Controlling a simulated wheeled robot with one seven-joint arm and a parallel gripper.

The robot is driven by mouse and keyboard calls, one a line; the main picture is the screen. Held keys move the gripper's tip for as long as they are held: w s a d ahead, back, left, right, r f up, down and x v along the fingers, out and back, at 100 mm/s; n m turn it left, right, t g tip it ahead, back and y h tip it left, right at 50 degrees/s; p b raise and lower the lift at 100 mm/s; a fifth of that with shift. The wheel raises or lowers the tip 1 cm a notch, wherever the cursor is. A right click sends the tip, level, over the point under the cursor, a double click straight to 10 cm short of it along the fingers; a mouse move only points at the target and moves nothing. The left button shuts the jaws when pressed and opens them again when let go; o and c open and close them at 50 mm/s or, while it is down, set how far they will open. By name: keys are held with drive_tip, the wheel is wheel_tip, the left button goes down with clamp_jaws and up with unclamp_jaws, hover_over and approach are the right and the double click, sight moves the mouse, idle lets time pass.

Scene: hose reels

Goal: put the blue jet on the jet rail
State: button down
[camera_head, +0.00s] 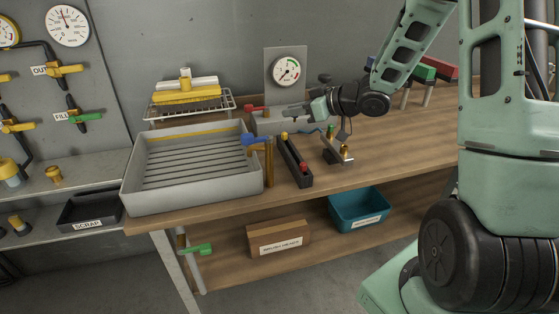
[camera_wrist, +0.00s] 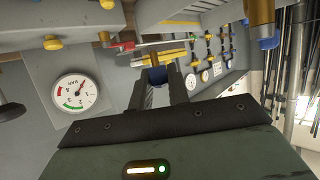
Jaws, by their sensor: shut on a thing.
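My gripper (camera_wrist: 159,82) is shut on a small blue piece, which I take to be the blue jet (camera_wrist: 157,75), between its fingertips in the wrist view. In the head view my gripper (camera_head: 294,112) reaches left above the bench, and the jet cannot be made out there. A narrow dark rail (camera_head: 296,163), which looks like the jet rail, lies on the bench below and in front of my gripper. My gripper is apart from the rail.
A grey ribbed tray (camera_head: 191,203) stands left of the rail. A brass tap with a blue lever (camera_head: 256,140) rises between them. A metal stand with brass fittings (camera_head: 343,160) is right of the rail. A gauge panel (camera_head: 286,69) stands behind. The bench's right front is clear.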

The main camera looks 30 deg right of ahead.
wheel_tip(320, 180, down, 10)
drive_tip(key=shift+r+b, duration=0.2)
drive_tip(key=shift+b, duration=0.25)
drive_tip(key=shift+f+b, duration=0.4)
drive_tip(key=shift+f, duration=0.25)
drive_tip(key=c, duration=1.3)
unclamp_jaws()
drive_tip(key=shift+c, duration=0.2)
drive_tip(key=shift+r, duration=0.15)
